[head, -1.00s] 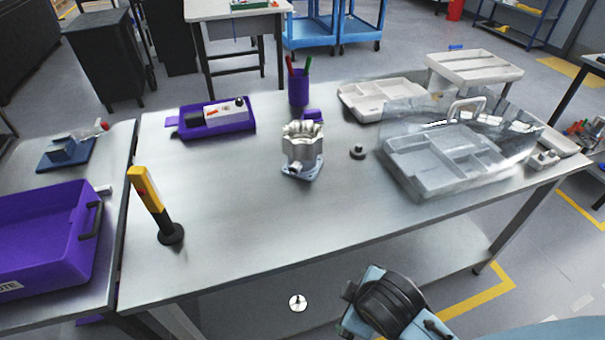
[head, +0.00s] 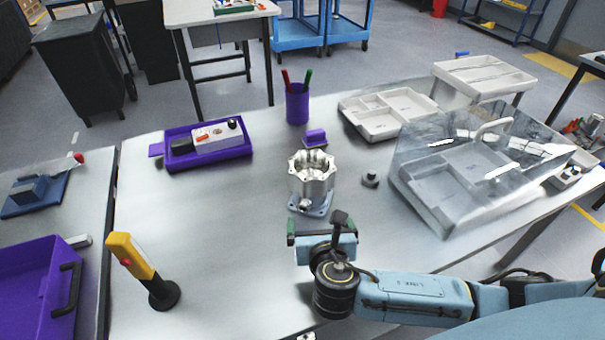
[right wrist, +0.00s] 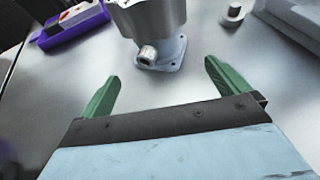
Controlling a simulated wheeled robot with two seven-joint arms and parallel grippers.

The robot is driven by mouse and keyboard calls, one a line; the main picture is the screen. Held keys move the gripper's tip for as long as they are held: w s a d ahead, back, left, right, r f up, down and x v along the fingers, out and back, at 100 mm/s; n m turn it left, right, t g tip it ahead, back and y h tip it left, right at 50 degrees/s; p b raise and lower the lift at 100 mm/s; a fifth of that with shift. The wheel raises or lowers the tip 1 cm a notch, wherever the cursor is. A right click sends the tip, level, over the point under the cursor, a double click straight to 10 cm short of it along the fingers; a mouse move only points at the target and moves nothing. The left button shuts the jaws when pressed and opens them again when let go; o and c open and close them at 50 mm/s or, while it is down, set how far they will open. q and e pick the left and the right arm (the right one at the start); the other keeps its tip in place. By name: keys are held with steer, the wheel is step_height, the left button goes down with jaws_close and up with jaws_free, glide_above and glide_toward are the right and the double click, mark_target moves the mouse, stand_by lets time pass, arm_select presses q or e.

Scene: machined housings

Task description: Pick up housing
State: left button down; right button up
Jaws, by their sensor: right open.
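The housing (head: 313,180) is a silvery machined metal body with a scalloped open top and a flat flange. It stands upright on the table, near its middle. In the right wrist view the lower part of the housing (right wrist: 150,22) shows with a round side port, its top cut off by the frame edge. My right gripper (head: 318,228) is just in front of the housing, on the near side. Its two green fingers (right wrist: 160,82) are apart and empty, pointing toward the housing's base without touching it. My left gripper is not in view.
A yellow-and-black post (head: 145,270) stands at the left. A purple tray (head: 205,158), purple pen cup (head: 298,103) and small purple block (head: 315,138) lie behind. A small grey knob (head: 370,179) and a clear-covered tray (head: 440,200) are right. The table's left centre is clear.

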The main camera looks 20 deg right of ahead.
mark_target(313, 201)
steer(key=b+x, duration=0.1)
steer(key=x, duration=0.4)
steer(key=shift+w+d+f, duration=0.35)
steer(key=shift+w, duration=0.25)
steer(key=shift+w+f, duration=0.1)
steer(key=shift+w, duration=0.1)
steer(key=shift+x, duration=0.9)
steer(key=x, duration=0.1)
steer(key=b+x, duration=0.1)
steer(key=shift+w, duration=0.4)
steer(key=shift+w+f, duration=0.1)
steer(key=shift+w, duration=0.25)
steer(key=c, duration=1.4)
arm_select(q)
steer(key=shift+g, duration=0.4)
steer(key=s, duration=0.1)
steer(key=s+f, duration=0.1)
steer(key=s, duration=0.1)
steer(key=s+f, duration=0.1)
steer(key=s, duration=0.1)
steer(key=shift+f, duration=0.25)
arm_select(e)
steer(key=shift+c, duration=0.9)
